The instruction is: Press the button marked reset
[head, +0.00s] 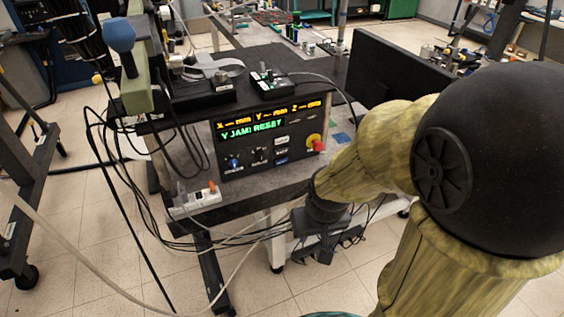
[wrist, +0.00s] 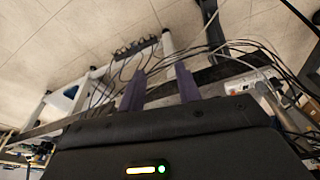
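The black control box (head: 228,137) stands on a dark bench in the head view. Its display (head: 265,122) shows dashes for X, Y and Z in orange and "Y JAM! RESET" in green. Below are a blue knob (head: 233,162), a black knob (head: 258,155), a pale button (head: 281,140), a dark blue button (head: 281,160) and a red mushroom knob (head: 318,146) on yellow. The small labels are too blurred to read, so I cannot tell which is marked reset. My gripper (head: 322,256) hangs below and in front of the box, apart from it. Its two purple fingers (wrist: 160,88) stand apart, empty.
The bench (head: 205,215) edge lies between my gripper and the box. A white power strip (head: 195,203) and many loose black cables hang at its front left. A small black box (head: 265,84) sits on top. Tiled floor (head: 120,260) is open in front.

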